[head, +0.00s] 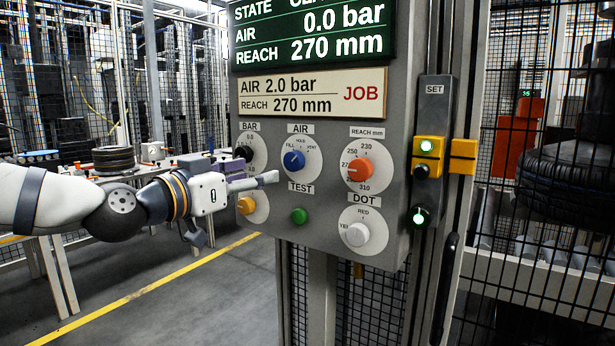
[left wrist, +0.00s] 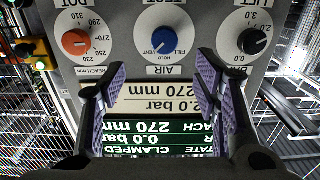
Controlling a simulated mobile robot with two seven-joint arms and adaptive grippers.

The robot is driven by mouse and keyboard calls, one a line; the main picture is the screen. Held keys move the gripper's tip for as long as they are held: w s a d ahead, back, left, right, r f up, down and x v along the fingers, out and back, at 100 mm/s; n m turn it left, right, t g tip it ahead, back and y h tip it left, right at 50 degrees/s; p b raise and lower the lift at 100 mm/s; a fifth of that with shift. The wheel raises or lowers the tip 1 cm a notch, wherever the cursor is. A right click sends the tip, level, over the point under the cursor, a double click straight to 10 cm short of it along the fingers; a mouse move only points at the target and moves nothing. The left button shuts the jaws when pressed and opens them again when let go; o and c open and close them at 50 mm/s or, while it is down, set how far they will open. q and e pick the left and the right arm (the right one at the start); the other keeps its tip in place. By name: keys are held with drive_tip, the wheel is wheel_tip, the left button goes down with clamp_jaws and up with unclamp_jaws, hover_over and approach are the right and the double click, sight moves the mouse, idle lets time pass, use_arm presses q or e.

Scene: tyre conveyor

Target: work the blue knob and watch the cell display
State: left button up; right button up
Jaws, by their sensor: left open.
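The blue knob (head: 293,160) sits on the AIR dial of the grey control panel; its exact setting is too small to tell. It also shows upside down in the left wrist view (left wrist: 165,40), beyond the fingertips and apart from them. My left gripper (head: 257,174) is open and empty in front of the panel's left side, left of the blue knob. Its purple-padded fingers show in the left wrist view (left wrist: 160,72). The cell display (head: 310,32) reads AIR 0.0 bar and REACH 270 mm; the left wrist view shows its state as CLAMPED. My right gripper is not in view.
The job card (head: 312,94) reads AIR 2.0 bar, REACH 270 mm. Close around are a black knob (head: 244,153), orange REACH knob (head: 360,170), green TEST button (head: 299,216), white DOT knob (head: 357,235) and yellow knob (head: 246,205). A tyre (head: 568,180) is behind mesh at right.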

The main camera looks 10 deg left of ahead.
use_arm(q)
drive_tip(key=b, duration=0.1)
approach(291, 163)
drive_tip(key=w+f, duration=0.1)
drive_tip(key=w, duration=0.2)
drive_tip(key=x, duration=0.2)
drive_tip(key=b+x, duration=0.1)
drive_tip(key=x, duration=0.1)
drive_tip(key=d+x, duration=0.1)
drive_tip(key=x, duration=0.1)
drive_tip(key=shift+r, duration=0.3)
drive_tip(key=shift+w+d+r, duration=0.1)
drive_tip(key=shift+w+r, duration=0.1)
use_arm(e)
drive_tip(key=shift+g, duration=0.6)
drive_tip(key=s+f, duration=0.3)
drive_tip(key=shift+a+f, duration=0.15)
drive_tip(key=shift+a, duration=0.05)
use_arm(q)
drive_tip(key=c, duration=1.1)
